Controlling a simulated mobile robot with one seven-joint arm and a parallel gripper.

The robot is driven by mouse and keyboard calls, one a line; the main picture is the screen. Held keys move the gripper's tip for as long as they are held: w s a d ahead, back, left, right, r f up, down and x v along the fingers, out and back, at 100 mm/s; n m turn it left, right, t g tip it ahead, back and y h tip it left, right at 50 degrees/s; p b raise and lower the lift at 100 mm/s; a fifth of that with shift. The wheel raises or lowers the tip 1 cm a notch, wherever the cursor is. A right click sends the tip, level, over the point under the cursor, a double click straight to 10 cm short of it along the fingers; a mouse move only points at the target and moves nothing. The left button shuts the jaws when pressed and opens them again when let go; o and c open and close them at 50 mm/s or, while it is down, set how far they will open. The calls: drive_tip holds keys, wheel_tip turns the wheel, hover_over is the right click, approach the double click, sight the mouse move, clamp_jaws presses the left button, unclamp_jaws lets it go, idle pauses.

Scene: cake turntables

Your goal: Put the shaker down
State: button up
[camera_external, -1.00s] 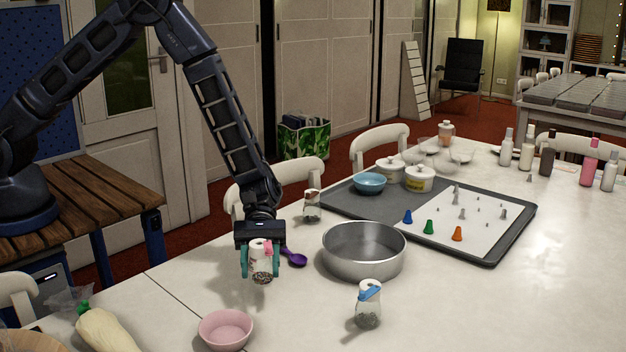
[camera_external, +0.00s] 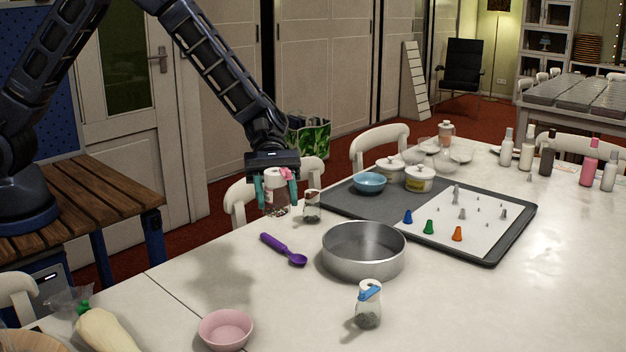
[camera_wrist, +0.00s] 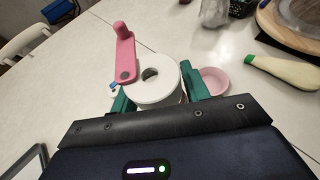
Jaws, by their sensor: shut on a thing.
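My gripper (camera_external: 277,188) is shut on a shaker (camera_external: 274,185) with a white top and a pink flip lid, which stands open. The shaker is upright and appears held above the table (camera_external: 190,290), near its back edge. In the wrist view, the shaker's white top (camera_wrist: 156,80) and pink lid (camera_wrist: 124,52) show between the green fingertips (camera_wrist: 160,97). Most of its body is hidden there. A second shaker (camera_external: 312,206) stands just right of my gripper. A third shaker with a blue lid (camera_external: 368,305) stands at the front.
A purple scoop (camera_external: 284,250) lies in front of my gripper. A round metal pan (camera_external: 364,262) stands right of it. A pink bowl (camera_external: 226,331) is at the front left. A grey tray (camera_external: 340,205) lies behind the pan. The table's left middle is clear.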

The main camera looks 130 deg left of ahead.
drive_tip(key=w+a+n+t+y, duration=0.1)
drive_tip(key=w+a+n+y, duration=0.15)
drive_tip(key=a, duration=0.45)
drive_tip(key=w+a+n+t+y, duration=0.1)
drive_tip(key=w+a+n+y, duration=0.1)
drive_tip(key=w+a, duration=0.35)
drive_tip(key=n+y, duration=0.3)
drive_tip(key=y, duration=0.1)
hover_over(397, 261)
drive_tip(key=s, duration=0.5)
drive_tip(key=shift+t, duration=0.5)
drive_tip(key=f, duration=1.9)
drive_tip(key=shift+a+f, duration=0.1)
drive_tip(key=shift+a, duration=0.2)
drive_tip(key=shift+f, duration=0.15)
drive_tip(key=o, duration=1.1)
drive_tip(key=shift+s+r, duration=0.1)
drive_tip(key=shift+r, duration=0.1)
drive_tip(key=v, duration=1.2)
